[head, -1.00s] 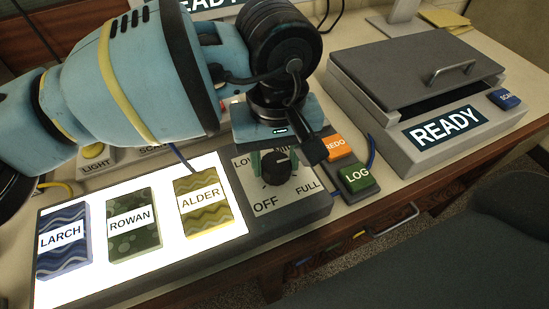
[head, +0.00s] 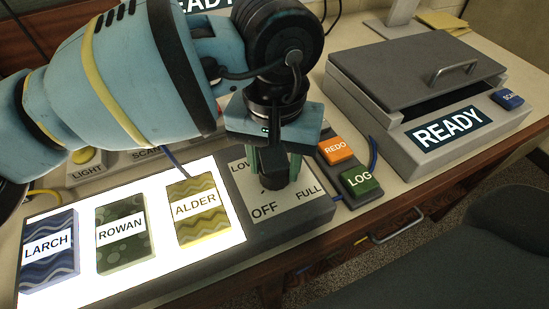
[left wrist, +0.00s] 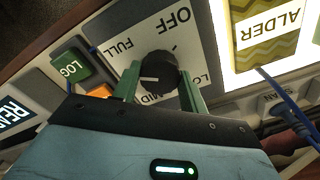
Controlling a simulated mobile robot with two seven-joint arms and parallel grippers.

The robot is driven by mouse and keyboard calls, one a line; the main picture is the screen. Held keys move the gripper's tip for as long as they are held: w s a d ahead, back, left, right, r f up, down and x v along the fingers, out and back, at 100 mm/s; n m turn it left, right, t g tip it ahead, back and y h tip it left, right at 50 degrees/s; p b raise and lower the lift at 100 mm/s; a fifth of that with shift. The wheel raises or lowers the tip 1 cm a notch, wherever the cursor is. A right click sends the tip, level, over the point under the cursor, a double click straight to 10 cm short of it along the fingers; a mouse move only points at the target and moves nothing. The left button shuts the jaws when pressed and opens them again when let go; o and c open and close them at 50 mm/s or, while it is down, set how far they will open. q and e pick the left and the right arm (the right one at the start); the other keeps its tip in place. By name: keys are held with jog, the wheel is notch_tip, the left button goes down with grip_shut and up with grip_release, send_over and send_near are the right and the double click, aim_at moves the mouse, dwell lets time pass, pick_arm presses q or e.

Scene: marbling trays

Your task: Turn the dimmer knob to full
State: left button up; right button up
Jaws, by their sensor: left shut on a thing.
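The black dimmer knob (head: 268,183) stands on a pale dial plate (head: 284,207) marked LOW, OFF and FULL at the right end of the lit light box. My left gripper (head: 273,170) is over it from above and is shut on it, with the green fingers on either side. The left wrist view shows the knob (left wrist: 158,72) between the fingers (left wrist: 160,85). Its white mark points left there, between the FULL and MID labels. MID is partly covered by the gripper. My right gripper is not in view.
Three cards, LARCH (head: 48,250), ROWAN (head: 124,236) and ALDER (head: 197,208), lie on the glowing panel. An orange REDO button (head: 335,149) and green LOG button (head: 361,181) sit close right of the dial. A grey READY machine (head: 415,85) stands farther right.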

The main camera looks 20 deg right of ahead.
pick_arm(q)
jog(key=shift+r, duration=0.1)
jog(key=o, duration=1)
jog(key=shift+r, duration=3.85)
